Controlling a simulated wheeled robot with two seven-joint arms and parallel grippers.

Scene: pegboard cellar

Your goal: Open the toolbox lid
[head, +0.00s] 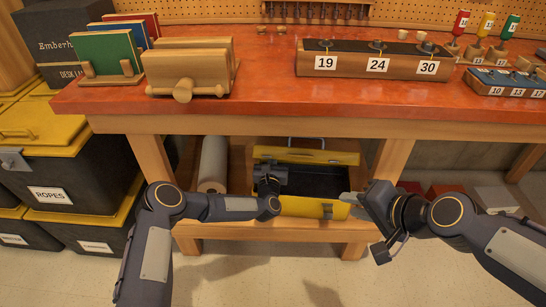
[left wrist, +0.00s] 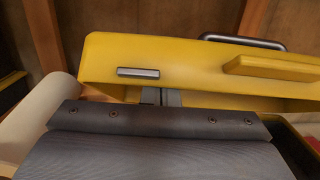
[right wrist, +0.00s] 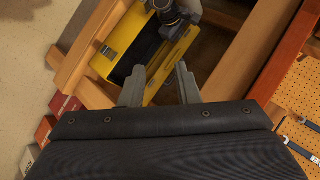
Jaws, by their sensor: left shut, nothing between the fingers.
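The yellow toolbox (head: 310,208) sits on the low shelf under the workbench. Its lid (head: 310,156) stands raised at the back, handle along the top, and the dark interior shows below it. In the left wrist view the lid (left wrist: 190,62) fills the upper middle. My left gripper (left wrist: 163,97) is shut and empty, close to the lid; I cannot tell whether it touches. In the head view this gripper (head: 268,178) is over the toolbox's left part. My right gripper (right wrist: 158,88) is open and empty, just right of the toolbox in the head view (head: 352,203).
The workbench top (head: 270,100) overhangs the shelf, with legs on both sides. Black bins with yellow lids (head: 60,150) fill the left side. The floor in front is clear.

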